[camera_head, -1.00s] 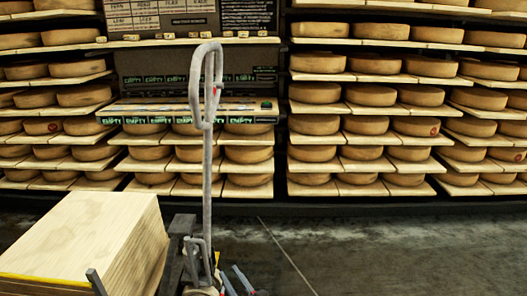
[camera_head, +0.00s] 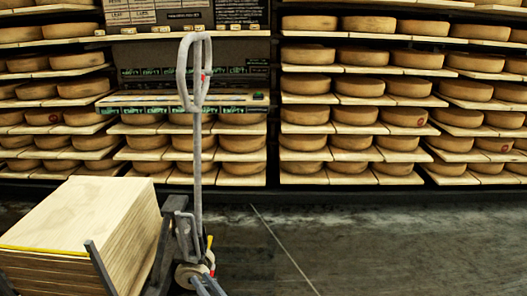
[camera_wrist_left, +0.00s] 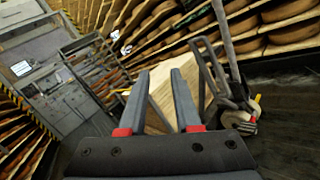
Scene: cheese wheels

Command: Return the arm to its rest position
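My left gripper (camera_head: 206,284) shows only as two grey-blue fingertips at the bottom edge of the head view, in front of the lower part of a hand truck. In the left wrist view its two grey fingers with red bases (camera_wrist_left: 158,78) are spread apart, with nothing visible between their tips. The rest of the left arm is out of the head view. My right gripper is in neither view.
A grey pallet truck with a tall loop handle (camera_head: 194,75) stands close ahead. A stack of pale wooden boards (camera_head: 85,215) is left of it. Shelves of cheese wheels (camera_head: 357,86) line the back. The dark floor (camera_head: 390,240) at right is clear.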

